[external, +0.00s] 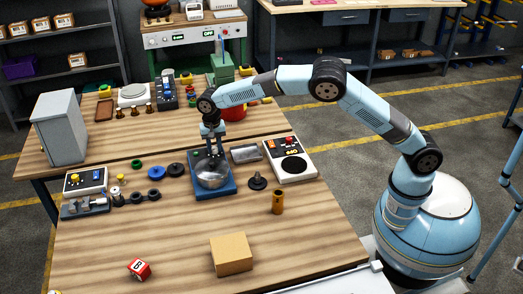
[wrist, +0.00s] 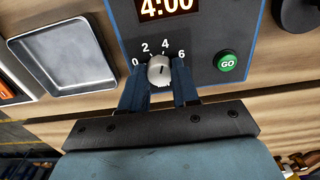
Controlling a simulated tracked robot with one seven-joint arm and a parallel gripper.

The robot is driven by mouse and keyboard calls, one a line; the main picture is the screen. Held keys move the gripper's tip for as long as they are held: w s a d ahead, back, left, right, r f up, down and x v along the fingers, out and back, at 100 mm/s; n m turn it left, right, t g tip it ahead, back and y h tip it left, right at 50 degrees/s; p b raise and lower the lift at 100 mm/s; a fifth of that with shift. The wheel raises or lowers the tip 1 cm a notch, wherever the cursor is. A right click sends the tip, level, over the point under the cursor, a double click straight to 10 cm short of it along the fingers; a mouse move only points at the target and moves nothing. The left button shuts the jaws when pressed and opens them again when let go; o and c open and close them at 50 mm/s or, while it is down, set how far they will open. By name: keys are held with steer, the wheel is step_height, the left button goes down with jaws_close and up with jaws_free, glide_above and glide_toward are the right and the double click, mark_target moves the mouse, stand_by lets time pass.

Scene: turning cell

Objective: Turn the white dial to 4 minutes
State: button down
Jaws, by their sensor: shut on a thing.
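The white dial (wrist: 159,72) sits on a dark blue-edged panel (wrist: 205,35), with marks 0, 2, 4 and 6 around it. My gripper (wrist: 160,84) is shut on the dial, one finger on each side. The dial's dark pointer line aims up and slightly right, near the 4. The display (wrist: 167,7) above reads 4:00. In the external view, my gripper (external: 214,153) reaches down to the back of the blue unit (external: 228,187), which carries a steel bowl (external: 212,174). The dial is hidden there.
A green GO button (wrist: 227,63) is right of the dial. A metal tray (wrist: 62,58) lies to the left in the wrist view.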

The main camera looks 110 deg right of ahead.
mark_target(214, 148)
steer(key=shift+w+a, duration=0.1)
steer(key=shift+a, duration=0.05)
steer(key=c, duration=0.8)
jaws_free()
steer(key=shift+c, duration=0.2)
step_height(214, 148, up, 14)
steer(key=shift+f, duration=0.15)
